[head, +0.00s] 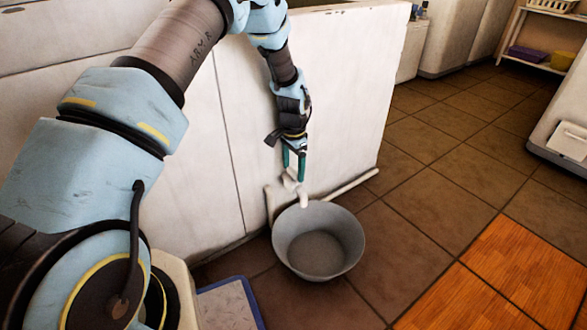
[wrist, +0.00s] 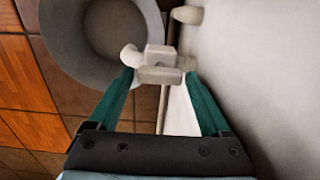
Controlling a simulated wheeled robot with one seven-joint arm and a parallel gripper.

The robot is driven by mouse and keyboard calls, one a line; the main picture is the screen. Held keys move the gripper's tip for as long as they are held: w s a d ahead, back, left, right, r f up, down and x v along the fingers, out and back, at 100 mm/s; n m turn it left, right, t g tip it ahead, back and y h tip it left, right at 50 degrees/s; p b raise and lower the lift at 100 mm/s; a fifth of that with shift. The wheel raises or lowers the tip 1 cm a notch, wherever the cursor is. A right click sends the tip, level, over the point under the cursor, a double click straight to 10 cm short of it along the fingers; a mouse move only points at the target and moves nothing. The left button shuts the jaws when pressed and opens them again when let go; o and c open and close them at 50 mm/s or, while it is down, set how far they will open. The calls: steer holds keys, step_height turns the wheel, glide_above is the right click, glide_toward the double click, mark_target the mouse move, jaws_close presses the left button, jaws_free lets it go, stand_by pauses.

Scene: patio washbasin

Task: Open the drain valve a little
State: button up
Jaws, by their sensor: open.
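The drain valve (head: 291,184) is a small pale fitting low on the white cabinet front, with its spout above the bucket. In the wrist view, the valve (wrist: 160,66) shows a blocky handle part with pale ends to the left and right. My gripper (head: 294,172) points down at the valve from above, its green fingers apart. In the wrist view, the gripper (wrist: 158,78) has one fingertip at each side of the valve's handle. I cannot tell whether either finger touches it. The jaws hold nothing.
A grey bucket (head: 345,253) stands on the tiled floor under the valve. A pale pipe (head: 346,187) runs along the wall base to the right. A blue-edged tray (head: 227,305) lies at the front left. Wooden floor panels (head: 520,265) lie at right; the tiles between are clear.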

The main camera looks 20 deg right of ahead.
mark_target(294, 171)
steer(key=shift+c, duration=0.2)
steer(key=c, duration=1)
steer(key=shift+r+n+p, duration=0.25)
steer(key=shift+n+p, duration=0.55)
steer(key=shift+p, duration=0.15)
steer(key=shift+c, duration=0.3)
steer(key=shift+f+n+p, duration=0.25)
steer(key=shift+n+p, duration=0.1)
steer(key=shift+n, duration=0.45)
steer(key=o, duration=1.1)
step_height(294, 171, up, 11)
steer(key=p, duration=0.3)
